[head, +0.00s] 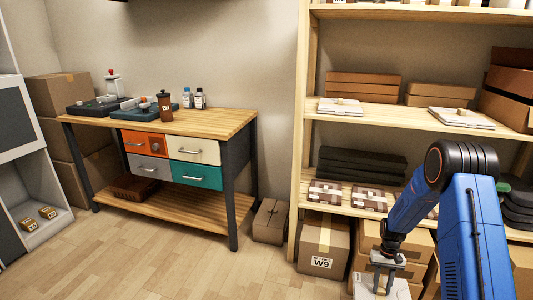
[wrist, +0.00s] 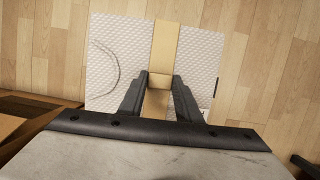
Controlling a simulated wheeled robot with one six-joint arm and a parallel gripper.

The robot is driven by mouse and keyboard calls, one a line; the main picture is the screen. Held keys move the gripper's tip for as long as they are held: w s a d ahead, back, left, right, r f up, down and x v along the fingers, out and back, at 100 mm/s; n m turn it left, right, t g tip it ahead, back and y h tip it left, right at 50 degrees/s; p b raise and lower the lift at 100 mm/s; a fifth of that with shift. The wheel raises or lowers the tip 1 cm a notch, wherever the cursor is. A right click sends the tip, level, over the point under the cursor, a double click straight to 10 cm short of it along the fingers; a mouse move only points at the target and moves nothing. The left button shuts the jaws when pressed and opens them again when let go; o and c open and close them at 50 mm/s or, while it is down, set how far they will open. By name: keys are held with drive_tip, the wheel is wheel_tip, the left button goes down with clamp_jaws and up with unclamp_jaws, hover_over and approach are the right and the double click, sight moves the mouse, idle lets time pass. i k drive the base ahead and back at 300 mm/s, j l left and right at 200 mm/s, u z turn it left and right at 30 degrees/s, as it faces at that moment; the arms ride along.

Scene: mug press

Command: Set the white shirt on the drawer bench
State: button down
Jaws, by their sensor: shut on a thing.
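My gripper (head: 383,278) hangs at the lower right of the head view, shut on a small tan block on the white shirt. The white shirt (head: 400,290) is a flat folded pack, partly cut off by the lower edge there. In the wrist view, the white shirt (wrist: 200,60) has a quilted surface and a tan band across its middle, with my gripper's fingers (wrist: 160,82) closed on the block. The floor shows around it. The drawer bench (head: 215,122) stands at the left, far from my gripper, with a wooden top and orange, white and teal drawers.
The bench top holds a press (head: 112,90), a brown tumbler (head: 165,105) and small bottles (head: 199,98); its right end is bare. A wooden shelf (head: 420,118) with similar white packs and boxes stands at the right. Cartons (head: 325,245) lie below. The floor before the bench is clear.

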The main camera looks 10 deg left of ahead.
sight(218, 121)
drive_tip(key=i+u, duration=0.1)
drive_tip(key=u, duration=0.25)
drive_tip(key=i+u, duration=0.1)
drive_tip(key=u, duration=0.3)
drive_tip(key=i+u, duration=0.15)
drive_tip(key=u, duration=0.2)
